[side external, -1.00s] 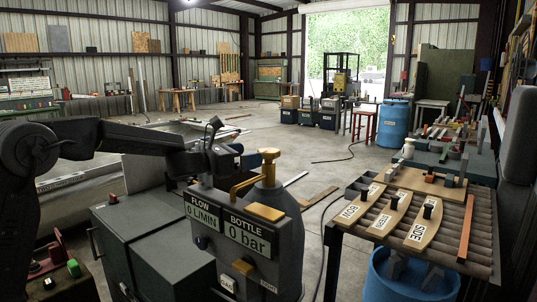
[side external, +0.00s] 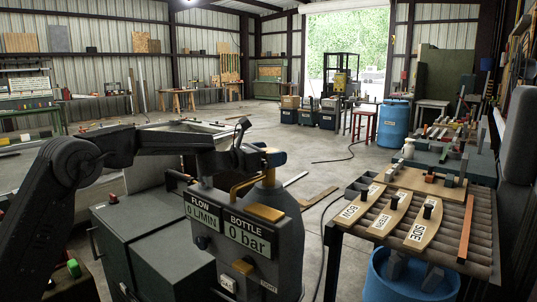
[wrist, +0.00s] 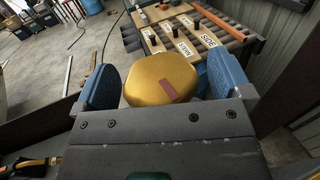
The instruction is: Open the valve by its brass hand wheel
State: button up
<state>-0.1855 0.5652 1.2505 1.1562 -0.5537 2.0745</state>
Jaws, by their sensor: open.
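The brass hand wheel (wrist: 150,72) is in the middle of the wrist view, with a reddish rectangular mark on its lower right. My gripper (wrist: 163,82) is open, with one blue finger pad on each side of the wheel; a gap shows at the right, and the left pad is close to it. In the side external view my gripper (side external: 273,158) is at the top of the grey bottle (side external: 268,193) and hides the wheel. The panel (side external: 247,236) in front reads FLOW 0 L/MIN and BOTTLE 0 bar.
A bent brass-coloured pipe (side external: 243,188) and a yellow block (side external: 264,212) are close below my gripper. A roller table (side external: 455,215) with labelled wooden boards stands to the right. Open concrete floor lies behind.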

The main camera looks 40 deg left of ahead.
jog(key=shift+c, duration=0.2)
jog(key=c, duration=0.9)
jog(key=shift+r+n+t+y, duration=0.1)
jog(key=shift+n+t+y, duration=0.4)
jog(key=shift+n+y, duration=1.05)
jog(key=shift+y, duration=0.95)
jog(key=o, duration=0.9)
jog(key=shift+o, duration=0.2)
jog(key=shift+s, duration=0.1)
jog(key=s, duration=1.3)
jog(key=shift+s+a, duration=0.3)
jog(key=shift+s, duration=0.05)
